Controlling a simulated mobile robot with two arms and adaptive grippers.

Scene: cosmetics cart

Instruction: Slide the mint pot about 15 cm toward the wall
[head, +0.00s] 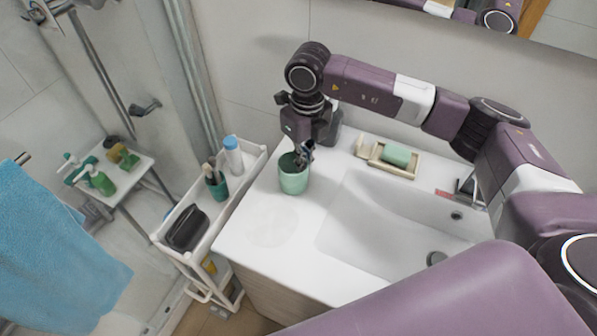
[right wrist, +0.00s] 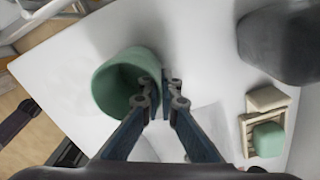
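The mint pot (head: 293,178) is a green, open-topped cup standing upright on the white washbasin counter, left of the basin. It also shows from above in the right wrist view (right wrist: 112,88). My right gripper (head: 304,153) reaches down at the pot's wall-side rim. In the right wrist view its fingertips (right wrist: 161,88) are close together at the rim, one over the pot's mouth and one outside, with the pot's wall seemingly between them. The exact contact is partly hidden by the fingers. My left gripper is not in view.
A soap dish (head: 393,169) with green soap and the sunken basin (head: 375,245) lie to the right. A dark object (right wrist: 283,40) stands near the gripper. A faint round patch (head: 272,225) marks the clear front counter.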

